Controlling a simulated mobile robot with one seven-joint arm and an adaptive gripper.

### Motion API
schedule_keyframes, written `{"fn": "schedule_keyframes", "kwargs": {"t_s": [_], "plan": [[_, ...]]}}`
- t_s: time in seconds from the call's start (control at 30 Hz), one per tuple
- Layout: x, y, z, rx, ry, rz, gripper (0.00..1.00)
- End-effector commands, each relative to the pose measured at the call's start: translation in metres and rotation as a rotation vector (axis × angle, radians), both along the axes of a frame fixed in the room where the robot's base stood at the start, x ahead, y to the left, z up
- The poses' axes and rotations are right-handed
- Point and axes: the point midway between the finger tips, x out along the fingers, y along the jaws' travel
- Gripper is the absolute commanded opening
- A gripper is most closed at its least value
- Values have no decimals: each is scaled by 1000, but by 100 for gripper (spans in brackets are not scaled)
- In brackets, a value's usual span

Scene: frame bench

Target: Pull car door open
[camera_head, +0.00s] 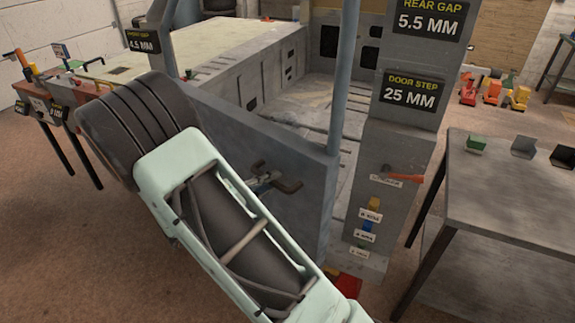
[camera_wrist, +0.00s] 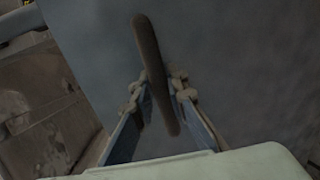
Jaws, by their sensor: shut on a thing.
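The car door (camera_head: 290,215) is a blue-grey panel in the middle of the head view. Its right edge stands apart from the grey pillar (camera_head: 400,150), and the frame's floor shows through the gap, so it looks partly open. The brown bar handle (camera_head: 289,185) is on its outer face. My gripper (camera_head: 262,182) is at the handle, partly hidden by my arm. In the wrist view the handle (camera_wrist: 149,55) runs between the two fingers of my gripper (camera_wrist: 158,92), which are shut on it. The door (camera_wrist: 240,70) fills most of that view.
A grey table (camera_head: 515,195) with small bins stands at the right. A brown bench (camera_head: 60,115) with tools is at the left. Red and orange items (camera_head: 492,90) lie on the floor at the back right. Bare floor (camera_head: 110,260) shows at the lower left.

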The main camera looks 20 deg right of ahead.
Motion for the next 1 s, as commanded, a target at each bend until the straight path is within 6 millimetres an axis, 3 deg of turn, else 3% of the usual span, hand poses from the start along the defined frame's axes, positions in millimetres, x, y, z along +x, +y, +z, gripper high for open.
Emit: {"fn": "schedule_keyframes", "kwargs": {"t_s": [0.03, 0.2, 0.43, 0.6, 0.9, 0.93, 1.0], "plan": [[1, 19, 8, 2, -8, 0, 0], [-18, 63, 6, 2, -9, -74, 0], [-36, 109, 4, 2, -10, -157, 0], [-43, 123, 4, 2, -4, -187, 0], [-44, 123, 3, 1, -3, -194, 0], [-44, 123, 4, 1, -3, -195, 14], [-44, 123, 3, 0, -2, -195, 22]]}}
